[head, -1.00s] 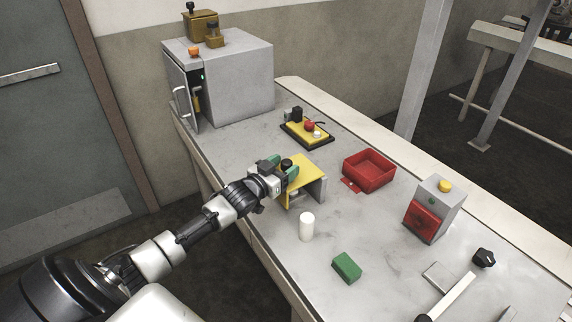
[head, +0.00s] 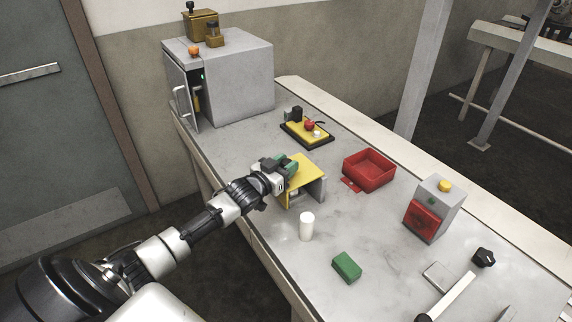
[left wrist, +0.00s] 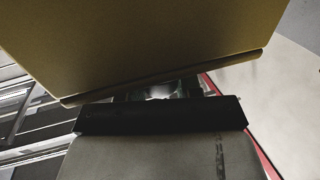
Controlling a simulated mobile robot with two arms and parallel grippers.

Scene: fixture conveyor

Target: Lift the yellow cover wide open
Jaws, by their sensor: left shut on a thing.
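The yellow cover (head: 305,172) is a flat plate on top of a small grey box-like fixture (head: 316,190) at mid-table in the head view. Its top looks roughly level, with an open gap beneath it on the near side. My left gripper (head: 290,167) comes in from the left and is shut at the cover's left edge; its green and dark fingers hide that part. In the left wrist view the cover (left wrist: 140,45) fills the upper picture as a tan panel, just above a dark finger bar. The exact contact is hidden. My right gripper is out of view.
A white cylinder (head: 307,226) and a green block (head: 347,267) stand in front of the fixture. A red tray (head: 369,185) is to its right, a yellow button board (head: 319,138) behind it. A grey box with a red front (head: 436,207) stands further right.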

